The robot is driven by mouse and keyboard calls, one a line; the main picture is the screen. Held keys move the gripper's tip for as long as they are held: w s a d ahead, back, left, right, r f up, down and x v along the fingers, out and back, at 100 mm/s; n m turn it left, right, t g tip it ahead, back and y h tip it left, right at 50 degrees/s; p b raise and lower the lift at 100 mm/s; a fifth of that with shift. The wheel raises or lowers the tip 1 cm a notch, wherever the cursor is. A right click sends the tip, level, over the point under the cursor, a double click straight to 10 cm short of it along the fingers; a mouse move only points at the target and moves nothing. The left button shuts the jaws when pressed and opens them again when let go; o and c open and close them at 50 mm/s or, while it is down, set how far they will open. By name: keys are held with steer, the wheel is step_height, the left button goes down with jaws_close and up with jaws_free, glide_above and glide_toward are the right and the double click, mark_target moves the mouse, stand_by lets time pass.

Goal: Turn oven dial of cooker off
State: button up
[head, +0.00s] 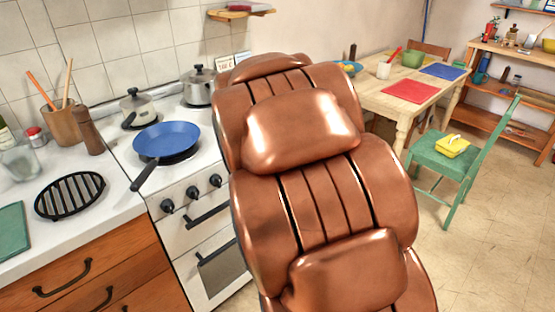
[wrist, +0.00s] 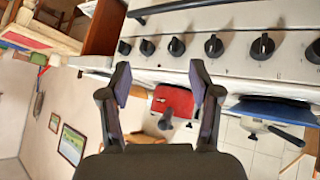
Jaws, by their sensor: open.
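The white cooker (head: 205,240) stands left of centre in the head view, with a row of black dials on its front. Three dials show there, one of them the left dial (head: 167,206); my arm hides the rest. In the wrist view, which looks upside down, several dials (wrist: 213,46) run across the cooker's front panel (wrist: 235,72). I cannot tell which is the oven dial or how each is set. My gripper (wrist: 163,88) is open and empty, its fingertips near the dial row and apart from the dials. The head view does not show it.
A table (head: 375,85) and green chair (head: 455,160) stand right; floor there is clear.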

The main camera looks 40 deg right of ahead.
steer(key=w+d+f+t+b, duration=0.2)
steer(key=w+d, duration=0.1)
steer(key=d, duration=0.3)
steer(key=w+d+f+t+b, duration=0.2)
steer(key=w+d+t, duration=0.15)
steer(key=d, duration=0.25)
step_height(320, 180, down, 7)
steer(key=s+d+n+t+y+b, duration=0.1)
steer(key=s+d+t+y+b, duration=0.1)
steer(key=d+t+y+b, duration=0.25)
steer(key=shift+t, duration=0.9)
steer(key=shift+w+a, duration=0.15)
steer(key=shift+w, duration=1.2)
steer(key=shift+w+a, duration=0.2)
steer(key=shift+w, duration=1.2)
steer(key=shift+w+a, duration=0.15)
steer(key=shift+w, duration=1.2)
steer(key=c, duration=1.1)
